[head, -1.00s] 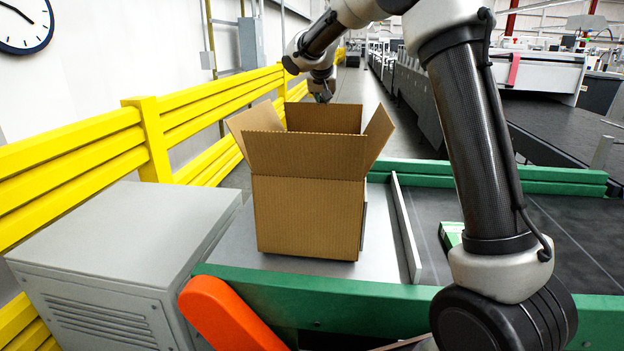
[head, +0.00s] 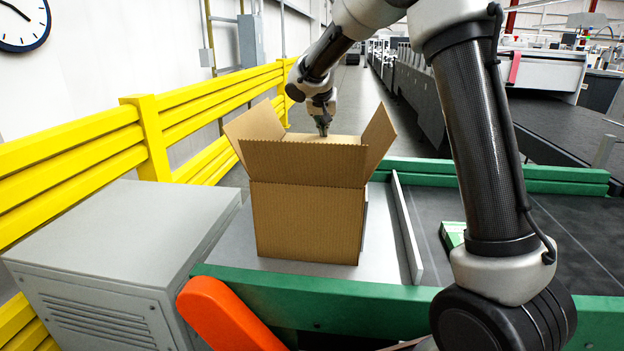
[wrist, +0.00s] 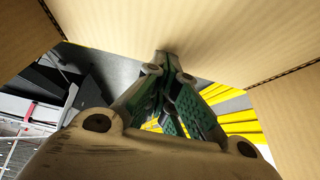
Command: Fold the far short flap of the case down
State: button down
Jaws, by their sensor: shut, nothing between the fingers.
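The brown cardboard case (head: 308,220) stands upright in the head view with its top flaps showing. The near flap (head: 303,163) stands up, and the left flap (head: 254,128) and right flap (head: 378,138) lean outward. The far short flap (head: 345,139) is tipped inward over the opening and shows as a pale strip behind the near flap. My gripper (head: 323,133) is shut and empty, pointing down at the far flap. In the wrist view its fingertips (wrist: 162,58) meet the far flap (wrist: 195,30). The case's inside is hidden.
The case sits on a grey plate (head: 290,263) beside a low metal rail (head: 406,230). A green beam (head: 360,308) and an orange part (head: 225,315) are in front. A grey cabinet (head: 130,250) and yellow barrier (head: 75,150) stand left.

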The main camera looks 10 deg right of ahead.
jog(key=shift+a+r, duration=0.1)
jog(key=shift+r, duration=0.3)
jog(key=shift+s+a+r, duration=0.1)
jog(key=shift+r, duration=0.05)
jog(key=s, duration=0.1)
jog(key=s+a+r, duration=0.1)
jog(key=s+a, duration=0.1)
jog(key=shift+s+r, duration=0.1)
jog(key=shift+r, duration=0.15)
jog(key=shift+d, duration=0.1)
jog(key=shift+s+f, duration=0.3)
jog(key=shift+f, duration=0.25)
jog(key=shift+s+f, duration=0.25)
jog(key=shift+f, duration=0.25)
jog(key=shift+a+r, duration=0.1)
jog(key=shift+a, duration=0.1)
notch_tip(320, 180, up, 9)
